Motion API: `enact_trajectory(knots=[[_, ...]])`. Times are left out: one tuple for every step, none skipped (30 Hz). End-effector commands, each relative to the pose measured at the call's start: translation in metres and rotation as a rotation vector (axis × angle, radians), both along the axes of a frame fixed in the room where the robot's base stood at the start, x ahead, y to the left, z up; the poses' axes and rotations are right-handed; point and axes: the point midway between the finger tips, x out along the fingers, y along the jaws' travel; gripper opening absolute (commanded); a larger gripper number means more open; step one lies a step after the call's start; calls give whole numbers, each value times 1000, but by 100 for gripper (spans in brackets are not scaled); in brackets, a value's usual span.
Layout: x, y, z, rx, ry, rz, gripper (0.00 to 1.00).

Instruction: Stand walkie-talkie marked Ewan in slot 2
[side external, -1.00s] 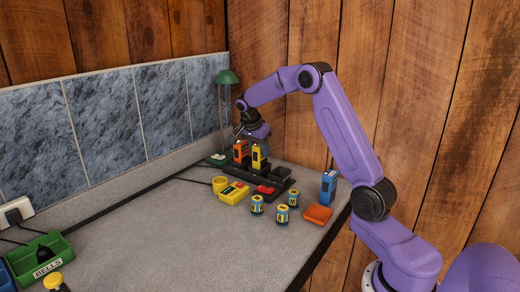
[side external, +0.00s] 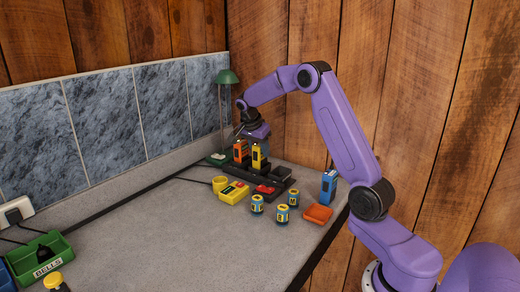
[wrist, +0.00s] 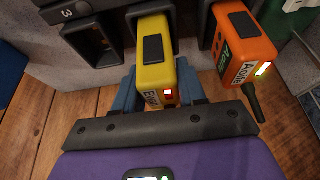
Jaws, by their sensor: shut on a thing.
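The yellow walkie-talkie (side external: 259,157) is upright at the dark charging rack (side external: 281,185), just right of an orange walkie-talkie (side external: 240,152). My gripper (wrist: 165,92) is shut on the yellow one, with a blue finger on each side. Its label (wrist: 153,98) is partly hidden and appears to read Ewan; a small red light shows beside it. In the wrist view its far end is over the rack next to the orange walkie-talkie (wrist: 240,50). I cannot tell whether it is fully seated. An empty slot (wrist: 98,42) beside it is marked 3.
A blue walkie-talkie (side external: 328,185) stands at the right counter edge, near an orange box (side external: 318,214). Several small blue-and-yellow cans (side external: 282,215), a yellow box (side external: 234,193) and a red item (side external: 265,190) lie before the rack. A green lamp (side external: 227,77) stands behind. The counter's middle is clear.

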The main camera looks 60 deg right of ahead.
Motion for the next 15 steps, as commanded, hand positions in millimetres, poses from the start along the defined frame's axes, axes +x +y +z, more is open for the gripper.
enact_trajectory(knots=[[0, 0, 0, -1, -1, 0, 0], [0, 0, 0, -1, -1, 0, 0], [0, 0, 0, -1, -1, 0, 0], [0, 0, 0, -1, -1, 0, 0], [0, 0, 0, -1, -1, 0, 0], [0, 0, -1, -1, -1, 0, 0], [0, 0, -1, -1, -1, 0, 0], [0, 0, -2, -1, -1, 0, 0], [0, 0, -2, -1, 0, 0, 0], [0, 0, -3, -1, 0, -1, 0], [0, 0, -4, -1, 0, -1, 0], [0, 0, -4, -1, -1, -1, 0], [0, 0, -5, -1, -1, -1, 0], [0, 0, -5, -1, -1, -1, 0], [0, 0, -6, -1, -1, -1, 0]])
